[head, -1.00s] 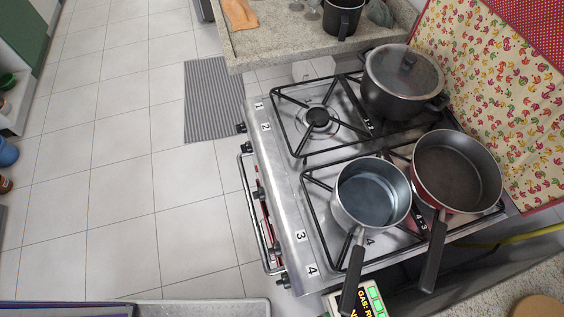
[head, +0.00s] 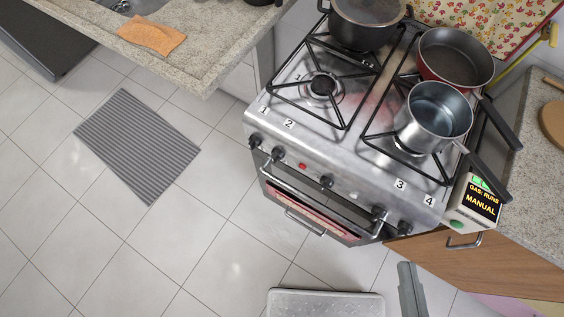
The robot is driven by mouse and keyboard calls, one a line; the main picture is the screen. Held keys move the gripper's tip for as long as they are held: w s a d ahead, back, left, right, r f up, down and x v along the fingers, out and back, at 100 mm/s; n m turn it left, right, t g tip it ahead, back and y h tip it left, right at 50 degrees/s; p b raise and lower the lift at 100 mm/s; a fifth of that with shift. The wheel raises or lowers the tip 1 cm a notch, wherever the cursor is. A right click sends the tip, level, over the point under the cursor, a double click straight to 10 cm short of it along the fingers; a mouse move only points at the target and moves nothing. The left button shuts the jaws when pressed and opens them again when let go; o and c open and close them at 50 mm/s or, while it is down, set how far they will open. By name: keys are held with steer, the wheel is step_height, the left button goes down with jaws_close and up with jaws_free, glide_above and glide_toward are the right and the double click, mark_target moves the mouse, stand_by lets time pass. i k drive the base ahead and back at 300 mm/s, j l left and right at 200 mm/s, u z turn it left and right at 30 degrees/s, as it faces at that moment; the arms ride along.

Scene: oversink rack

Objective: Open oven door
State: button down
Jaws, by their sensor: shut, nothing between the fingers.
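The oven door (head: 318,208) is on the front face of the metal stove, below the row of knobs. It looks shut and is seen steeply from above, with a reddish strip showing on it. A bar handle (head: 292,187) runs along its top edge. A second, smaller handle (head: 304,222) shows lower on the front. My gripper is not in view, and nothing is seen touching the door or its handle.
The stove top (head: 330,100) holds a lidded pot (head: 362,28), a red pan (head: 455,62) and a steel saucepan (head: 435,112) with handles jutting right. A wooden cabinet (head: 490,262) adjoins at right.

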mark_target(334, 213)
steer(key=k+j, duration=0.2)
steer(key=k, duration=0.3)
steer(key=k+j, duration=0.2)
steer(key=k, duration=0.3)
steer(key=i+l+u, duration=0.15)
steer(key=l+u, duration=0.1)
steer(key=l, duration=0.15)
